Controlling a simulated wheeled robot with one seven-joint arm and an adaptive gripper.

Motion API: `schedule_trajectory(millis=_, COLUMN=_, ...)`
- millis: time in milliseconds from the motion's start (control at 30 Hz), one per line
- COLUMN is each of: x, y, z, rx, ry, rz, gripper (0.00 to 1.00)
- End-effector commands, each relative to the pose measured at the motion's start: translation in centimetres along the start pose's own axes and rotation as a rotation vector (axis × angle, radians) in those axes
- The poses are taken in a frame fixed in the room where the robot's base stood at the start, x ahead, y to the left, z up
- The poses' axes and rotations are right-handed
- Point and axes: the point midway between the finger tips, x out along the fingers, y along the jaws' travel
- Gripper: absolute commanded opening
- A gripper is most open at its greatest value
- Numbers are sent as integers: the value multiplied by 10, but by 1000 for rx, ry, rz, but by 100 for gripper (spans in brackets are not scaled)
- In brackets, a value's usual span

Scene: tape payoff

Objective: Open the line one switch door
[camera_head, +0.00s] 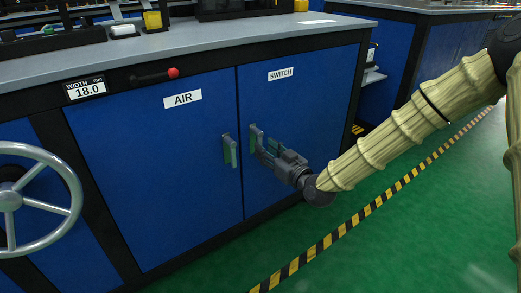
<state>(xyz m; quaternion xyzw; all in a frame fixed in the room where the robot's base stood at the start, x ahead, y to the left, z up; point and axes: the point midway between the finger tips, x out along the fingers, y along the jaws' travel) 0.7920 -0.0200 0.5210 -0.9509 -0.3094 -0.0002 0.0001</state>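The blue switch door (310,100) carries a white label reading SWITCH (280,73) and looks shut, flush with the cabinet front. Its handle (255,138) is a grey upright piece near the door's left edge. My gripper (264,152) is at this handle, coming in from the right with its fingers pointing left. The fingers overlap the lower part of the handle in the picture. I cannot tell whether they grip it, touch it or stay just apart.
The blue AIR door (150,165) is on the left with its own handle (229,151) close by. A grey handwheel (40,195) stands at far left. A red-knobbed lever (173,72) is above. Green floor (420,215) with a striped line (340,232) is open at right.

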Motion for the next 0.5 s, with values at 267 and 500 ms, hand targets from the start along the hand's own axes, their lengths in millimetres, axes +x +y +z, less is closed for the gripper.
schedule_trajectory(millis=267, x=33, y=0, z=2, rx=-1, ry=0, rz=0, gripper=36)
schedule_trajectory(millis=500, x=41, y=0, z=0, rx=0, ry=0, rz=1, gripper=36)
